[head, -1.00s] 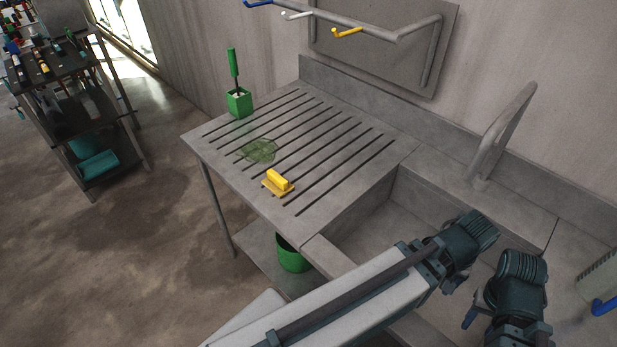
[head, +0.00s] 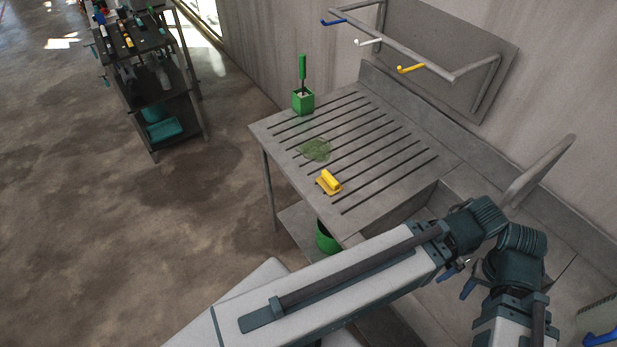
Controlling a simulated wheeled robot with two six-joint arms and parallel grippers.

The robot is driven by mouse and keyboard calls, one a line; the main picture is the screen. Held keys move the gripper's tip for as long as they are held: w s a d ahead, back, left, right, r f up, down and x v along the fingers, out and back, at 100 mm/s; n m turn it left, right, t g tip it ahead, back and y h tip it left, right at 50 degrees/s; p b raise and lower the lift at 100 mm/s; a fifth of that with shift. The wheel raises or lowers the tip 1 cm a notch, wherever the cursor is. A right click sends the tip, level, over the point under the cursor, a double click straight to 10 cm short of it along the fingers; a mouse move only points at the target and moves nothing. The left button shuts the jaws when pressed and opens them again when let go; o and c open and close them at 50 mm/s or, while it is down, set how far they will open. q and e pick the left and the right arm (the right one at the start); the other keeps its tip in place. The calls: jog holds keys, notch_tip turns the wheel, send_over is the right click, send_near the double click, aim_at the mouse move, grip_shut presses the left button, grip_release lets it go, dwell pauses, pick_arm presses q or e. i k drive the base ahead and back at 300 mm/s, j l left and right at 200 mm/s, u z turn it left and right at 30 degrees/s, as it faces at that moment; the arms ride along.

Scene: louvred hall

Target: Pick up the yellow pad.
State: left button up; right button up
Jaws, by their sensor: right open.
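The yellow pad (head: 329,186) lies on the slotted drainboard (head: 285,150) near its front edge, with a raised block-shaped grip on top of a flat base. Nothing touches it. My right gripper (head: 459,279) shows only in part, as small blue fingertips below my arm's dark joints. It is open, over the sink side, to the right of and nearer than the pad, and well apart from it. My arm hides most of the gripper. My left gripper is not in view.
A green stain (head: 315,149) lies behind the pad. A green holder with a brush (head: 303,101) stands at the board's far corner. A hook rail (head: 410,50) is on the wall. A faucet (head: 540,170) rises by the sink. A green bucket (head: 326,238) sits below.

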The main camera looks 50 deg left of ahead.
aim_at(328, 183)
jog(key=k+u, duration=0.15)
jog(key=u, duration=0.25)
jog(key=k+j+u, duration=0.15)
jog(key=u, duration=0.2)
jog(key=k+j+u, duration=0.1)
jog(key=u, duration=0.3)
